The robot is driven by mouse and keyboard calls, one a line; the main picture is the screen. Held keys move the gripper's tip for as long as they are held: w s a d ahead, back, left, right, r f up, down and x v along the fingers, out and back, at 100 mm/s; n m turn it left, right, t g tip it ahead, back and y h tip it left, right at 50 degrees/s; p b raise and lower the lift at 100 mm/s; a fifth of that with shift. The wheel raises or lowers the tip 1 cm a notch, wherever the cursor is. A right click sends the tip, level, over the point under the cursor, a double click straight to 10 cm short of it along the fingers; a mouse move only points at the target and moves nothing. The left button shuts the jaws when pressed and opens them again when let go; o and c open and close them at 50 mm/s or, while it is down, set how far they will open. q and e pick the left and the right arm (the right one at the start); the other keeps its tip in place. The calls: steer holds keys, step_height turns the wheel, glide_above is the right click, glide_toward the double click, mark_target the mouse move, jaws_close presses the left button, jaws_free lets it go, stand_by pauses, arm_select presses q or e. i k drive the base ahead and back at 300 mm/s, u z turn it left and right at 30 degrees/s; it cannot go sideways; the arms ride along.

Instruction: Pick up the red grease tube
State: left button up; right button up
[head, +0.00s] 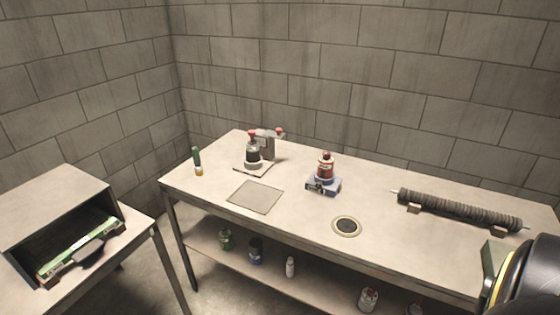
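A small dark red container with a light band (325,168) stands upright on a blue-grey block (323,187) near the middle of the table. It is the clearest red tube-like thing in view, but I cannot tell for sure that it is the grease tube. A grey press-like device (266,148) with red knobs stands to its left at the back and has a dark container in it. Neither gripper shows. A black and yellow part of my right arm fills the lower right corner.
The long pale table (290,225) holds a green and amber tube (197,161), a flat square plate (255,197), a round dark disc (346,226) and a long ribbed roller (460,209) on blocks. Several bottles stand on the lower shelf. An open box (60,205) stands left.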

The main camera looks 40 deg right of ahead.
mark_target(324, 169)
steer(key=z, duration=0.25)
steer(key=i, duration=0.85)
steer(key=z, duration=0.7)
